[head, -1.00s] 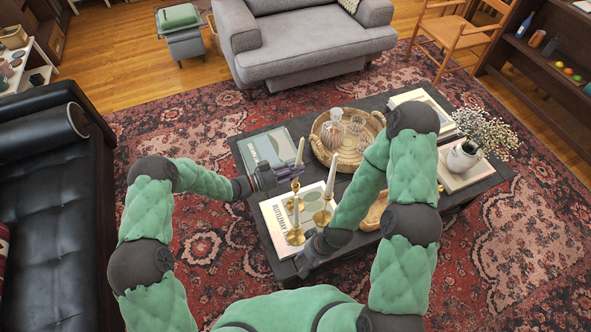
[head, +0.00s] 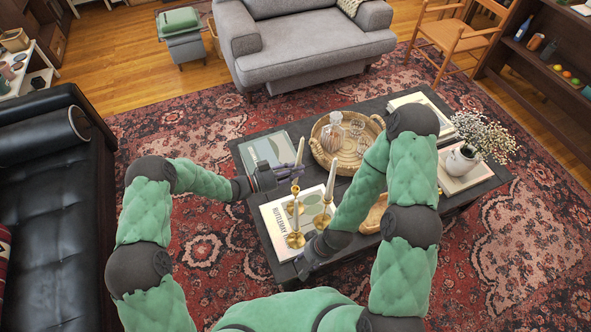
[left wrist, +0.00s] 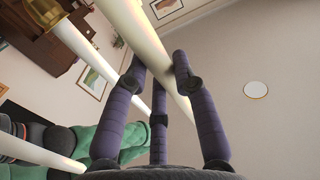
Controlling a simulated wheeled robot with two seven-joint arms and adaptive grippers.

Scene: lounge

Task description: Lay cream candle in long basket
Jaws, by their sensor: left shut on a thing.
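A cream candle (head: 299,153) stands upright at the left of a candle group on the coffee table; it also shows in the left wrist view (left wrist: 150,42). My left gripper (head: 292,173) is shut on it, its purple fingers around the shaft. The candle's lower end is hidden, so I cannot tell whether it still sits in a holder. Another pale candle (head: 330,180) stands in a brass holder (head: 322,218). A woven basket (head: 373,215), likely the long one, is mostly hidden behind my right arm. My right gripper (head: 303,266) is near the table's front edge; its opening is unclear.
Another brass holder (head: 295,239) stands on a large book (head: 272,215). A round wicker tray (head: 322,155) with glassware is behind the candles. A book (head: 265,148) lies at the back left. A white flower vase (head: 462,158) stands at the right.

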